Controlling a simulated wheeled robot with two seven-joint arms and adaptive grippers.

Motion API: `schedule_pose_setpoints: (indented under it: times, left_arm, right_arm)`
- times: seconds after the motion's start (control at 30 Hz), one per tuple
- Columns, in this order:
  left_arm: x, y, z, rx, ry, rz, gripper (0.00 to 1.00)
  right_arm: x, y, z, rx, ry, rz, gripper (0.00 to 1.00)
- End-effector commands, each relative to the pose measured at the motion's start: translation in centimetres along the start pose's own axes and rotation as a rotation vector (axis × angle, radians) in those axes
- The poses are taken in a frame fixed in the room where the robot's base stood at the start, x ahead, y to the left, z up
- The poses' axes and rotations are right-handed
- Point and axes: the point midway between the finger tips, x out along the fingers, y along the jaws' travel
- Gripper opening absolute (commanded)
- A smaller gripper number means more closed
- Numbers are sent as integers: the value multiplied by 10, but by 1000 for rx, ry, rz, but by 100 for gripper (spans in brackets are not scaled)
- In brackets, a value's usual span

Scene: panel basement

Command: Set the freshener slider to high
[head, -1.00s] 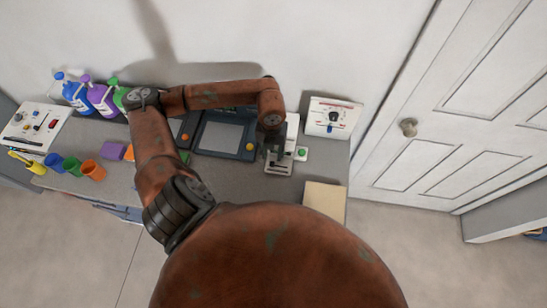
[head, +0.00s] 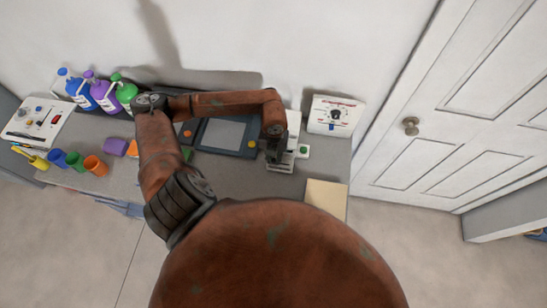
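A white device (head: 293,128) stands on the counter at the back, right of the dark tablet-like panel. Its low front part has a dark slot that looks like a slider track, and a small green button (head: 303,150) sits at its right. I cannot read any label, so I cannot confirm it is the freshener. My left gripper (head: 275,158) points down over the device's front left part and hides some of it. It is too small and dark to tell whether the fingers are open or touch the slider. My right gripper is not in view.
A white panel (head: 334,116) with a dial and a blue part is on the right. A dark panel (head: 228,134) with a grey screen lies left of my gripper. Bottles (head: 102,96), coloured cups (head: 75,160) and a control board (head: 38,122) fill the left. A beige block (head: 326,197) lies at front right.

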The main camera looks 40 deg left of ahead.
Motion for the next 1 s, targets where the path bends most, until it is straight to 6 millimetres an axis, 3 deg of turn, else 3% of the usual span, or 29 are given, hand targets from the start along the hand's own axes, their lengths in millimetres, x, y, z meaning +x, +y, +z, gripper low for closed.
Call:
schedule_pose_setpoints:
  times: [0.2,0.7,1.0]
  left_arm:
    - [0,0,0,0,0,0,0]
    - [0,-2,0,0,-1,-1,0]
    - [1,-49,1,2,-1,-4,0]
  right_arm:
    - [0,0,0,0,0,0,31]
    - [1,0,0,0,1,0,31]
    - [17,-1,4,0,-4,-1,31]
